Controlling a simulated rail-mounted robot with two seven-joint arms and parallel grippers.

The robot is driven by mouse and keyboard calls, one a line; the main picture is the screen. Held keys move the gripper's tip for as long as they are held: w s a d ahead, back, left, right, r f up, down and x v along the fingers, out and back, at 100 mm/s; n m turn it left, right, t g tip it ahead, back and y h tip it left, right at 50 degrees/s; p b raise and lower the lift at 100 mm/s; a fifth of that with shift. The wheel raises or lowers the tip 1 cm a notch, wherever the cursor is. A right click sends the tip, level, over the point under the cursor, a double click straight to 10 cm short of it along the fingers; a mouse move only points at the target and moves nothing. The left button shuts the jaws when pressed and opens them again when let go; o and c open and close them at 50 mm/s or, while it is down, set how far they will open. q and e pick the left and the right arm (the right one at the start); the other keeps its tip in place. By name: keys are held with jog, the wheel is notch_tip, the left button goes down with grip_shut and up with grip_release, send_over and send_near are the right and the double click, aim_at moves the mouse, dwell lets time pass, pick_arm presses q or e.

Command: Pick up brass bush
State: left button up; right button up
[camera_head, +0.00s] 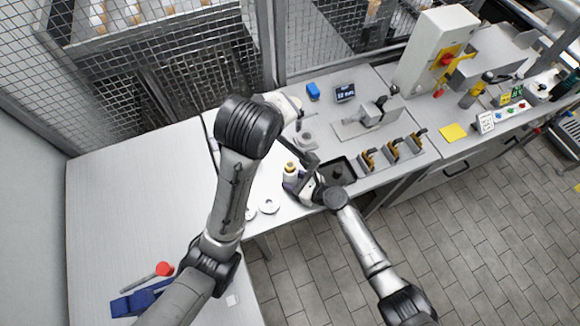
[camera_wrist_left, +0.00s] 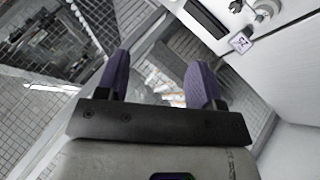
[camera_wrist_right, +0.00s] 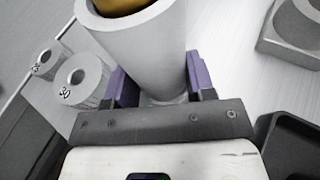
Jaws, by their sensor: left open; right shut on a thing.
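My right gripper (camera_wrist_right: 155,68) is shut on a pale grey tapered sleeve (camera_wrist_right: 145,45). The brass bush (camera_wrist_right: 118,5) shows as a gold piece inside the sleeve's upper end, cut off by the picture edge. In the head view the brass-coloured top (camera_head: 290,167) shows just above my right gripper (camera_head: 293,180), over the front edge of the bench. I cannot tell whether the sleeve touches the bench. My left gripper (camera_wrist_left: 160,62) is open and empty in its wrist view, pointing past a bench edge.
Grey rings (camera_head: 269,205) lie left of my right gripper; one is marked 30 (camera_wrist_right: 80,80). A black tray (camera_head: 349,178) is close on the right. Gold-and-black tools (camera_head: 392,149) stand beyond it. The left table (camera_head: 130,200) is largely clear.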

pick_arm(q)
jog(key=w+d+f+m+g, duration=0.2)
jog(key=d, duration=0.2)
jog(key=m+g+y, duration=0.2)
jog(key=g+y, duration=0.1)
jog(key=g, duration=0.3)
send_over(290, 165)
notch_tip(290, 165, down, 16)
jog(key=shift+w+d+f, duration=0.1)
jog(key=shift+d+f, duration=0.05)
jog(key=shift+f, duration=3.25)
jog(key=c, duration=1)
